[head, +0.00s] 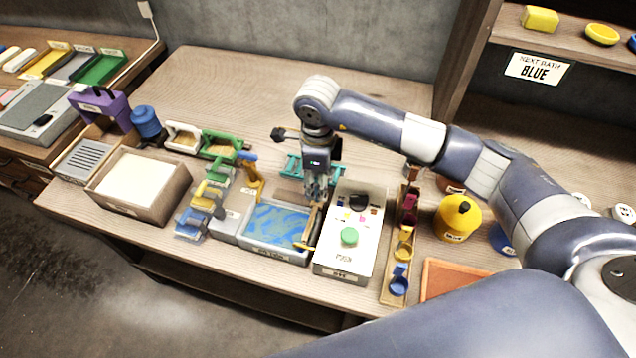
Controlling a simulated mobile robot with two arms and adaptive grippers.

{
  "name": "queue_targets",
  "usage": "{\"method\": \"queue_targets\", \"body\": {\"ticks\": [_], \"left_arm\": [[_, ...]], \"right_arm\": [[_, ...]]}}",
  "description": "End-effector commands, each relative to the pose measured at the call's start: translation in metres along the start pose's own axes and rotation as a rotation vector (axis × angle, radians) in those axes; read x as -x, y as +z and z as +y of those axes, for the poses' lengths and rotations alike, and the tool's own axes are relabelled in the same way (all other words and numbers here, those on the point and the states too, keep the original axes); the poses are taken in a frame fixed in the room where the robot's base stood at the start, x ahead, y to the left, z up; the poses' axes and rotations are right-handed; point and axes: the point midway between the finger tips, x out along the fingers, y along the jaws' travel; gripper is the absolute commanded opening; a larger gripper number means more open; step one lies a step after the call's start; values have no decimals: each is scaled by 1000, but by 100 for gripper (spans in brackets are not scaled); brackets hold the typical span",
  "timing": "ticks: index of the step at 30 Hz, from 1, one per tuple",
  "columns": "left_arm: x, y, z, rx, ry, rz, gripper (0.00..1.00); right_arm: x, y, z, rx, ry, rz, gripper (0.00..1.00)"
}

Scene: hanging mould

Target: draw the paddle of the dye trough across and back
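The dye trough (246,238) is a grey open tray of mottled blue liquid near the front of the table. The wooden paddle (309,232) is at the trough's right end, its lower part by the liquid and right wall. My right gripper (317,196) points down from above at the paddle's upper end. Its fingers are small and dark here, and they overlap the paddle's top, so I cannot tell whether they are closed on it. My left gripper is not in view.
A white box with a green button (349,236) stands close to the trough's right. Blue and yellow clamp-like tools (203,205) crowd its left. A teal rack (297,168) is behind. A yellow pot (457,218) stands farther right.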

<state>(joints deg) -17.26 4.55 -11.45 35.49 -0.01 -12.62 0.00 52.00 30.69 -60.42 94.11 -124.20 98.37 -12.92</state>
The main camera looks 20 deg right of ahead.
Motion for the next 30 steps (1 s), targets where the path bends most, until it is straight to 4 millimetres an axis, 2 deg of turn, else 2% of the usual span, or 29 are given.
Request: {"method": "queue_targets", "body": {"ticks": [3,7,17,18,23,24,30], "left_arm": [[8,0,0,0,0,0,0],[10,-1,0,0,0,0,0],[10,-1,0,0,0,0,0],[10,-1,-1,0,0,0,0],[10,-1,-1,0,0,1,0],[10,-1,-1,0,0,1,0],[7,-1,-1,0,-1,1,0]], "right_arm": [[-17,0,1,-1,3,2,43],[-30,1,1,1,2,0,43],[-36,1,0,1,0,-2,43],[-36,1,0,1,0,-2,41],[-35,1,0,1,0,-2,4],[-35,1,0,1,0,-2,0],[-36,4,0,1,-1,-3,0]]}}
